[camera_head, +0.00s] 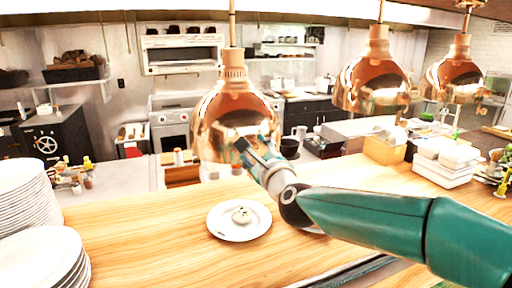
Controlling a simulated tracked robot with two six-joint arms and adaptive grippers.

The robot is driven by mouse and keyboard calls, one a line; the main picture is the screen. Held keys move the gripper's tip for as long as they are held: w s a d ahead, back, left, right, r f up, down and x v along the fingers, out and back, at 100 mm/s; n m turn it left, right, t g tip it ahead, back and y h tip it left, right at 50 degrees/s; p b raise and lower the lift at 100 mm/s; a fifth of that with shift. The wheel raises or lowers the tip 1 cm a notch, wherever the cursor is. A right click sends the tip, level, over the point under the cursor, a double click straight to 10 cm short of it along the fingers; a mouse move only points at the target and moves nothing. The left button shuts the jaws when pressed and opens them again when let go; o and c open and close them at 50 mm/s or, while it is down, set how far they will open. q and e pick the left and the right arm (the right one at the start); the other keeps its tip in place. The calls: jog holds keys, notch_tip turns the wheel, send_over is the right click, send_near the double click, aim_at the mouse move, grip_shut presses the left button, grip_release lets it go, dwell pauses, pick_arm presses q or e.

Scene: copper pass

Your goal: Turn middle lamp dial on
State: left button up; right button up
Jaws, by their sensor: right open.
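Three copper heat lamps hang in a row over the wooden counter: a left lamp (222,112), one in the middle of the picture (374,78) and a right lamp (456,74). No dial can be made out clearly on any of them. My right gripper (254,147) is at the end of the teal arm from the right. It is open and empty, overlapping the lower right side of the left lamp in the picture. Whether it touches that lamp cannot be told. My left gripper is out of view.
A white plate (223,231) with a small pale item (242,215) lies on the wooden counter (150,250) below my right gripper. Stacked plates (22,200) stand at the left edge. White containers (447,165) stand at the right.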

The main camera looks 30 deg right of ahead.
jog(key=shift+w+d, duration=0.15)
jog(key=shift+w, duration=0.2)
jog(key=shift+c, duration=0.3)
grip_shut()
